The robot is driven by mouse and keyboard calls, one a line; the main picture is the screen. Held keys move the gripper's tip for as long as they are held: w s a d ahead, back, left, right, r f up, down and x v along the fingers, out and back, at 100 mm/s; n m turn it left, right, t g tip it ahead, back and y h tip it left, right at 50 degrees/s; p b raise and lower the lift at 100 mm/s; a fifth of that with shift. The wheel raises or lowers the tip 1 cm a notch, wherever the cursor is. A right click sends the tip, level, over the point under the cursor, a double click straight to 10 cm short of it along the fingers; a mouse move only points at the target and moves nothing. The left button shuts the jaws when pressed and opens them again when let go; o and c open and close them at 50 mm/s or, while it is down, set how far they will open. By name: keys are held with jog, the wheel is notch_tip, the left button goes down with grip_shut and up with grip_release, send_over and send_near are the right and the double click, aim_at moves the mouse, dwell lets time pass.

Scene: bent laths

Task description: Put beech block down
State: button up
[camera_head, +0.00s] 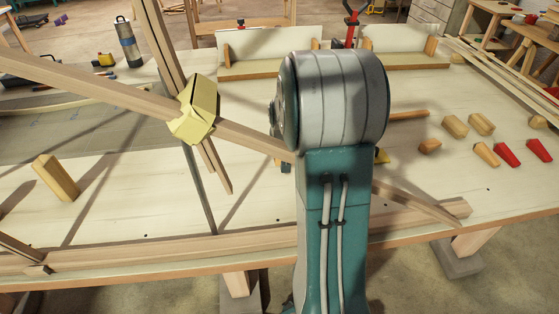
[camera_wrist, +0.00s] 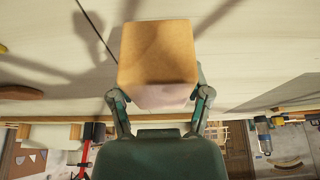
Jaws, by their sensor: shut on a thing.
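The beech block (camera_wrist: 158,55) is a light orange-brown wooden block in the middle of the wrist view. My gripper (camera_wrist: 158,97) is shut on it, with one green finger at each side. The pale table top (camera_wrist: 260,60) lies behind the block; I cannot tell whether the block touches it. In the head view my own arm hides the gripper and the held block.
Crossed laths with a yellow piece (camera_head: 194,108) at their crossing stand left of my arm. Another wooden block (camera_head: 56,178) is at the left. Several small blocks (camera_head: 481,124) and red pieces (camera_head: 507,153) lie at the right. A red clamp (camera_head: 352,24) is at the back.

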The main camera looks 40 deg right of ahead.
aim_at(278, 161)
jog(key=a+f, duration=0.2)
jog(key=f, duration=0.1)
jog(key=shift+a+f, duration=0.15)
jog(key=shift+f, duration=0.15)
jog(key=shift+d+f, duration=0.1)
jog(key=shift+d, duration=0.5)
jog(key=o, duration=1.2)
jog(key=shift+d, duration=0.2)
jog(key=shift+a, duration=0.55)
jog(key=v, duration=1.2)
jog(key=shift+d, duration=0.1)
